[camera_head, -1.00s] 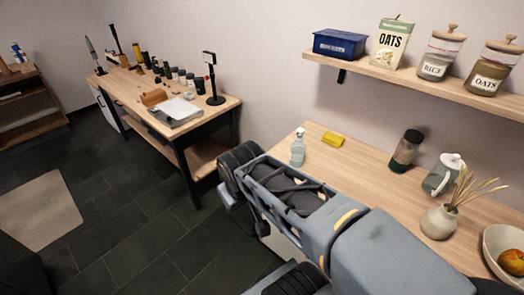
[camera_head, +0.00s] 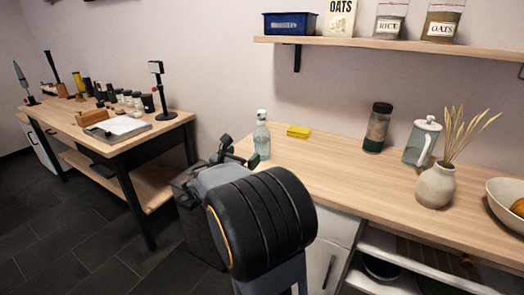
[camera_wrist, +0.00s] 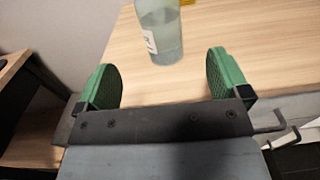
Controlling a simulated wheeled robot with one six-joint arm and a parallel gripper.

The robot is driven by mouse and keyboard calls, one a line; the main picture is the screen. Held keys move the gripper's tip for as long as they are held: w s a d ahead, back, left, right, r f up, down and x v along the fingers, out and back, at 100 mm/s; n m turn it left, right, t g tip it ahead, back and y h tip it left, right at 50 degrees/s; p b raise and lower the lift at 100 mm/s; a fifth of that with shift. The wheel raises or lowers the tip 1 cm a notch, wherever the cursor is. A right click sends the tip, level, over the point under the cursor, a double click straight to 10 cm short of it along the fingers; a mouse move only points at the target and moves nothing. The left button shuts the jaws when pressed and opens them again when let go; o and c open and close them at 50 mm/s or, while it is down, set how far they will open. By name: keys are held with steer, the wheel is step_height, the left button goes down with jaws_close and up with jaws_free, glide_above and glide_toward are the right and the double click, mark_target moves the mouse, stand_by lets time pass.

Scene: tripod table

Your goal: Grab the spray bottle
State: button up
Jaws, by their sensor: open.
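The spray bottle (camera_head: 262,137) is a clear, pale bottle with a white top. It stands upright at the left end of the wooden counter (camera_head: 340,165). In the wrist view the lower part of the bottle (camera_wrist: 160,32) shows at the top, between and beyond the two green fingers; its top is cut off. My gripper (camera_wrist: 165,80) is open and empty, with a gap between its fingers and the bottle. In the head view my gripper (camera_head: 236,158) is at the counter's left edge, just left of the bottle, partly hidden by my arm.
A yellow sponge (camera_head: 298,132) lies right of the bottle. A dark-lidded jar (camera_head: 377,128), a pitcher (camera_head: 422,143), a vase (camera_head: 435,187) and a bowl (camera_head: 508,205) stand farther right. A shelf (camera_head: 390,43) hangs above. The counter's middle front is clear.

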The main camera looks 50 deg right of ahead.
mark_target(262, 139)
steer(key=b+x, duration=0.1)
steer(key=x, duration=1.1)
steer(key=shift+d, duration=0.15)
steer(key=shift+c, duration=0.2)
steer(key=c, duration=1)
steer(key=shift+c, duration=0.6)
steer(key=shift+r, duration=0.15)
